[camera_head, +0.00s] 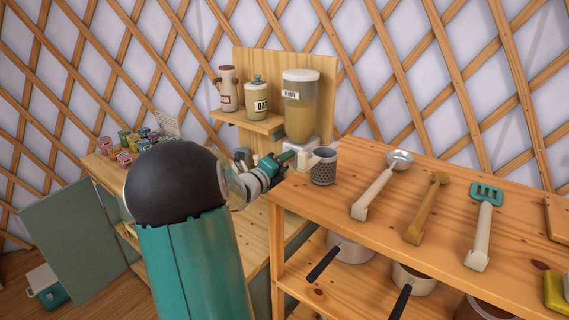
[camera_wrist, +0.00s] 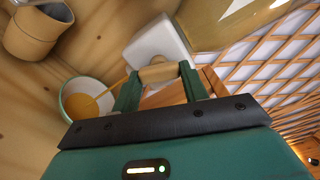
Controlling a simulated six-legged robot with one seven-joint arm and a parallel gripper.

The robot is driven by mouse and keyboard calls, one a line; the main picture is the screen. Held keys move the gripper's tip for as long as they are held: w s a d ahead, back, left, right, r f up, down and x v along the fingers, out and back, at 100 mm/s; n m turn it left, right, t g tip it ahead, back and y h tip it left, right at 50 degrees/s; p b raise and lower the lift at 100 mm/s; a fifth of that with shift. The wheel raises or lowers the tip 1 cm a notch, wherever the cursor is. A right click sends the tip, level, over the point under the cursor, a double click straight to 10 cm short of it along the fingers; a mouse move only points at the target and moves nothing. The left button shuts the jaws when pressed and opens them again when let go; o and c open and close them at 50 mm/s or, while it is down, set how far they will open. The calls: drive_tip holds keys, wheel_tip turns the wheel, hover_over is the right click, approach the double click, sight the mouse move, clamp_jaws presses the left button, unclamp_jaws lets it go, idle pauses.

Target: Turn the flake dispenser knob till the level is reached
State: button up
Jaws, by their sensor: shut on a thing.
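The flake dispenser (camera_head: 299,108) stands on the wooden backboard's right side, a clear hopper with a pale lid, a label and tan flakes inside. Its white base (camera_wrist: 160,42) and part of the clear hopper (camera_wrist: 215,15) show in the wrist view. My gripper (camera_head: 281,166) is at the base; in the wrist view its two green fingers are shut on the tan wooden knob (camera_wrist: 158,73). A pale bowl (camera_wrist: 72,84) sits beside the fingers, holding orange-tan flakes (camera_wrist: 82,105). A thin orange-tan streak runs from the bowl toward the knob. I cannot make out a level mark.
An oats jar (camera_head: 257,101) and another jar (camera_head: 228,90) stand on a small shelf to the left. A dotted mug (camera_head: 323,167) stands close to my gripper on the right shelf, with a ladle (camera_head: 381,185) and other utensils. Several small cans sit far left.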

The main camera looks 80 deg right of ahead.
drive_tip(key=shift+w+f+m, duration=0.1)
drive_tip(key=shift+m, duration=3.6)
drive_tip(key=o, duration=1)
drive_tip(key=v, duration=1.3)
drive_tip(key=shift+w+a, duration=0.2)
drive_tip(key=shift+a, duration=0.15)
